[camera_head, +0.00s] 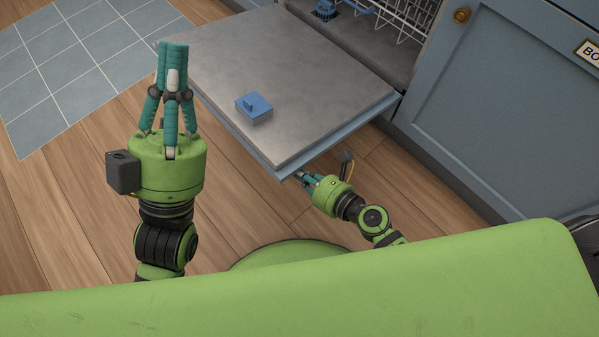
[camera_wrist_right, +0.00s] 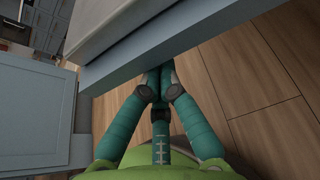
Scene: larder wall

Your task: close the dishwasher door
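The dishwasher door (camera_head: 290,75) is folded down, its grey inner face upward, with a small blue dispenser piece (camera_head: 254,107) on it. The dishwasher's opening (camera_head: 395,45) is at the top of the head view. My right gripper (camera_head: 302,176) is low at the door's near edge, partly hidden under it. In the right wrist view its fingers (camera_wrist_right: 160,75) are together, tips beneath the door's blue edge (camera_wrist_right: 185,45); contact cannot be told. My left gripper (camera_head: 173,48) points up, left of the door, its fingers close together and empty.
A blue cupboard (camera_head: 500,90) with a brass knob (camera_head: 462,15) stands right of the dishwasher. A white wire rack (camera_head: 405,15) is inside the dishwasher. Blue-grey tiles (camera_head: 70,65) lie at the upper left. Wooden floor (camera_head: 65,190) is clear around the door.

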